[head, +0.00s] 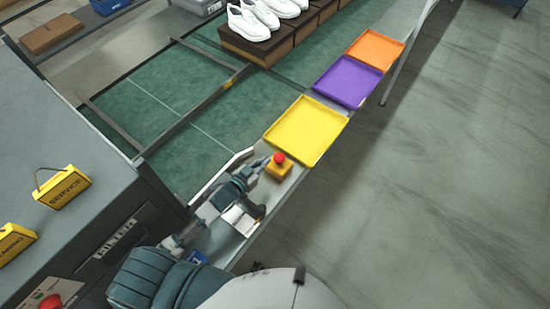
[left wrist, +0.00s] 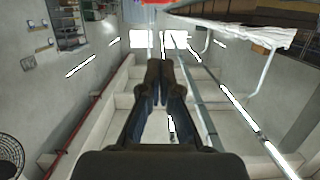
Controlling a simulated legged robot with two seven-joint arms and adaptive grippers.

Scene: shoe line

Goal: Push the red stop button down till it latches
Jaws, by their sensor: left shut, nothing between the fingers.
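The red stop button (head: 279,158) sits on a small yellow box (head: 277,169) on the narrow grey ledge, just in front of the yellow tray. Its red cap stands above the box. My left gripper (head: 264,162) is just left of the button, with its fingertips close to the cap. I cannot tell whether they touch it. In the left wrist view the two dark fingers of my left gripper (left wrist: 160,66) are together and empty. The button is not clearly visible there; a red patch cut off at the top edge cannot be identified. My right gripper is not in view.
Yellow (head: 307,130), purple (head: 348,81) and orange (head: 376,49) trays line the ledge beyond the button. A green conveyor (head: 165,130) lies to the left. A grey cabinet (head: 60,140) carries yellow signs. White shoes (head: 250,20) stand on boxes at the back.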

